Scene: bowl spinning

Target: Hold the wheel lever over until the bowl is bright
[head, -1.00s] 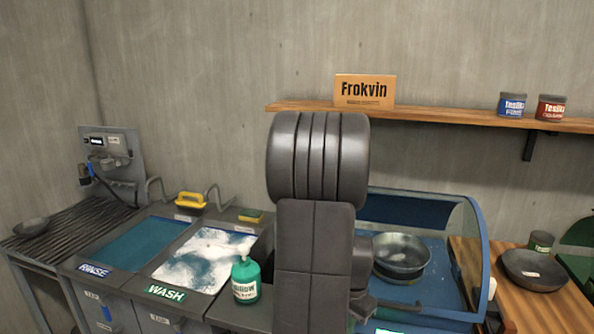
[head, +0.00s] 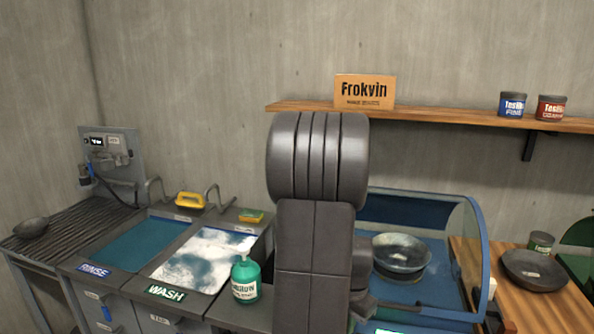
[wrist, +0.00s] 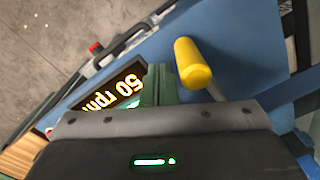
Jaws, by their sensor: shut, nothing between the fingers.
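The bowl (head: 401,266) sits in the blue spinning machine (head: 482,262) at the right of the head view. It looks dull grey-green and mottled, with a lighter rim. The lever, with a yellow knob (wrist: 193,64) on a pale shaft, shows in the wrist view. My gripper (wrist: 157,84) is shut and empty, its green fingers just left of the knob. I cannot tell whether they touch the lever. A display (wrist: 108,92), upside down in the wrist view, reads 50 rpm. My arm hides the gripper and lever in the head view.
A clear curved guard (head: 467,232) surrounds the bowl's right side. A dark pan (head: 534,272) and a small can (head: 541,243) are on the wooden top at right. A green pump bottle (head: 245,281) stands left of my arm, by the wash basin (head: 205,262).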

